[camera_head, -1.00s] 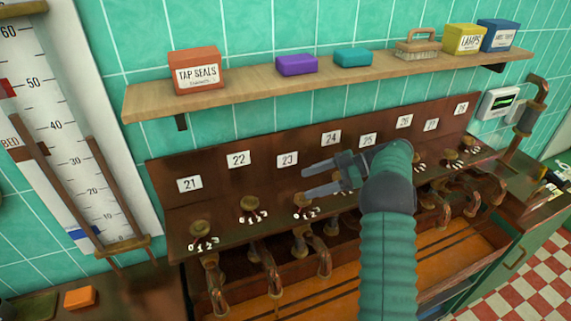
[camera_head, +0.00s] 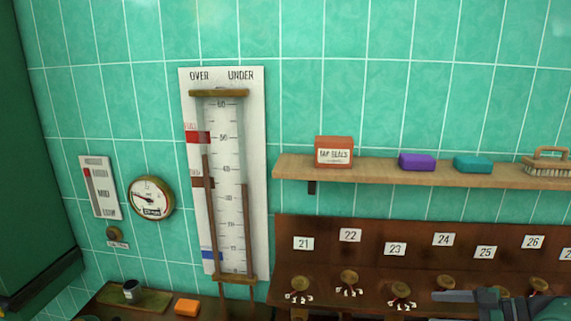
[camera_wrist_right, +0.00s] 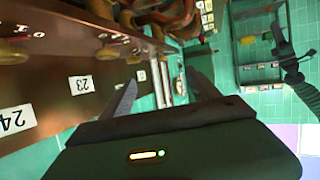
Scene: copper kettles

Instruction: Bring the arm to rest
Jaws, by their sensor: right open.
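My right gripper (camera_head: 445,296) shows at the bottom right edge of the head view, in front of the numbered tap panel (camera_head: 330,250). Most of its arm is out of frame. In the right wrist view its two fingers stand apart with nothing between them (camera_wrist_right: 160,84). The panel with labels 23 and 24 (camera_wrist_right: 52,92) lies to the left of the fingers there. A dark ribbed arm shows at the right of the wrist view, probably my left arm; its jaws are too small and dark to read.
A shelf (camera_head: 380,176) holds a tap seals box (camera_head: 333,152), purple (camera_head: 416,162) and teal (camera_head: 473,163) blocks and a brush (camera_head: 547,163). A tall gauge (camera_head: 225,130), a dial (camera_head: 151,199) and an orange block (camera_head: 187,307) are at left. Taps (camera_head: 400,292) stick out below the labels.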

